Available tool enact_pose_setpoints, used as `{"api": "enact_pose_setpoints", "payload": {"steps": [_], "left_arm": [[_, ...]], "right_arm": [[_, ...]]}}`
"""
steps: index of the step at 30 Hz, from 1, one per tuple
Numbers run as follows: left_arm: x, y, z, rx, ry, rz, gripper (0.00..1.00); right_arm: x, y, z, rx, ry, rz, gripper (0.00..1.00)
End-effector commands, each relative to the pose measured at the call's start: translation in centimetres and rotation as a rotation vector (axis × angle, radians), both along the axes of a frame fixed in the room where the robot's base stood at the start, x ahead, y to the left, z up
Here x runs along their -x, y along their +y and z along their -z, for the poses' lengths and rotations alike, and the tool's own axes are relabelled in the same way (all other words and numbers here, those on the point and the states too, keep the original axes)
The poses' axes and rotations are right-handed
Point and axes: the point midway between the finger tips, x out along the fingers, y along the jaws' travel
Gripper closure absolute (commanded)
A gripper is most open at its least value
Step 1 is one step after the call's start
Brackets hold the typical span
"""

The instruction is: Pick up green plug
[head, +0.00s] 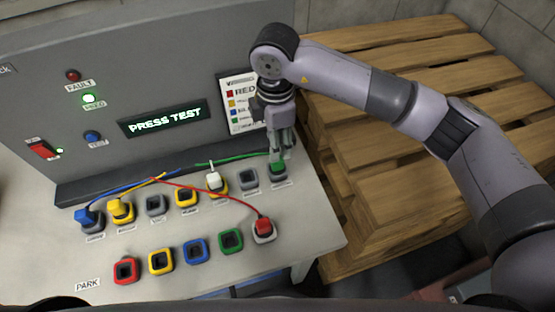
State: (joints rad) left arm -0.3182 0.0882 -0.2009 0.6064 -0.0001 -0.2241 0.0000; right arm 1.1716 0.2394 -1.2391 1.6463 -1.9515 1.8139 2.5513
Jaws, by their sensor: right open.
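The green plug (279,167) sits in the socket at the right end of the upper row. A green cable (232,160) runs left from it along the panel's foot. My right gripper (279,154) points down right at the green plug, with its fingers open and at the plug's top. The fingers hide part of the plug, and I cannot tell whether they touch it. My left gripper is not in view.
A blue plug (83,216), a yellow plug (121,207), a white plug (214,181) and a red plug (263,225) stand in other sockets. Cables cross between the rows. The upright panel (150,80) is close behind. Wooden pallets (375,150) are stacked at right.

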Motion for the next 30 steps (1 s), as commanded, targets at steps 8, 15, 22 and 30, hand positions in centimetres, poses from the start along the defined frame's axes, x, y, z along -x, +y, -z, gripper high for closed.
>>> {"api": "enact_pose_setpoints", "payload": {"steps": [8,15,22,30], "left_arm": [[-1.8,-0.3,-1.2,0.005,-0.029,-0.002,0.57],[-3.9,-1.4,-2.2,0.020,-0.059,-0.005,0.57],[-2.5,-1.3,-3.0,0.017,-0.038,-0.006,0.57],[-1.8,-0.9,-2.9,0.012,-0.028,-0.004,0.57]], "right_arm": [[0.0,-0.1,4.3,0.001,0.002,0.002,0.57],[-0.3,-0.2,6.1,0.002,0.003,0.002,0.57],[-0.7,-0.2,9.4,0.001,0.002,0.001,0.57],[-0.8,-0.2,10.1,-0.001,-0.001,-0.001,0.57]]}}
